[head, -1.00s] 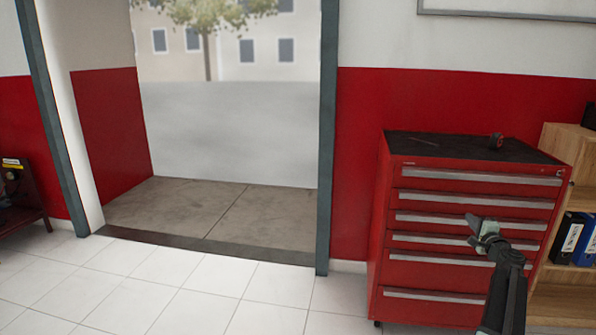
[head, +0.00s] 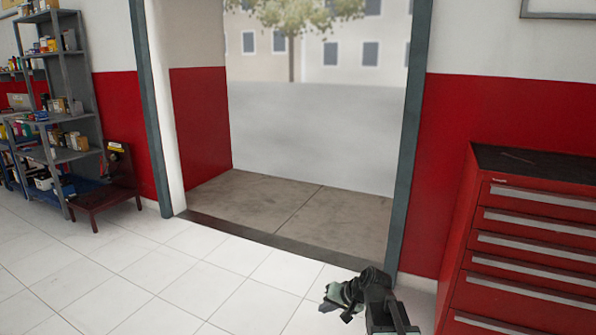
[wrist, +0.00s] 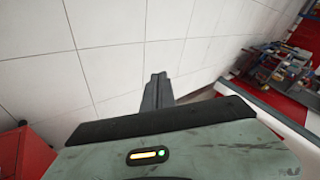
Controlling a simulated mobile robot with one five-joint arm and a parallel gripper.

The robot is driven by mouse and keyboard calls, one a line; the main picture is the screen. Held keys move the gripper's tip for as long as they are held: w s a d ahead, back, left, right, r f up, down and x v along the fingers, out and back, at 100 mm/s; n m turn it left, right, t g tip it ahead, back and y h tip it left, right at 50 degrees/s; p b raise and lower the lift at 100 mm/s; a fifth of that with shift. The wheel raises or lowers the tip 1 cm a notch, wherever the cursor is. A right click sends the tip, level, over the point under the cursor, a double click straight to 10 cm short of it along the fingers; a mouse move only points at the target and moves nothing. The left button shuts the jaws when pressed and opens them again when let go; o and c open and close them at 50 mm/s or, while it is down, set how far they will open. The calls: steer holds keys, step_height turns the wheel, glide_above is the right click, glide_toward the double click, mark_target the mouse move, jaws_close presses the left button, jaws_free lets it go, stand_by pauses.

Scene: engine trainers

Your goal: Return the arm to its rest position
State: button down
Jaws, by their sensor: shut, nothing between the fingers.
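My gripper (head: 338,300) is at the lower middle right of the head view, over the white tiled floor, with my dark arm behind it. In the wrist view my gripper (wrist: 156,88) shows as dark fingers together, with nothing between them. The fingers are clear of any object. My arm is bent and low in front of my body.
A red tool cabinet (head: 530,250) stands at the right. An open doorway with a concrete sill (head: 290,215) lies ahead. A grey shelf (head: 75,130) with several items and a small dark red stand (head: 105,190) are at the left. The tiled floor (head: 150,270) is clear.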

steer(key=s+d+f+n+g+h, duration=0.1)
steer(key=s+d+f+g+h, duration=0.2)
steer(key=s, duration=0.4)
steer(key=s+d+f+n+g+h, duration=0.1)
steer(key=s+d+f+g+h, duration=0.1)
steer(key=s+d, duration=0.45)
step_height(320, 180, up, 31)
steer(key=s+a+p, duration=0.1)
steer(key=p, duration=3)
steer(key=shift+s+a, duration=0.15)
steer(key=shift+s, duration=0.2)
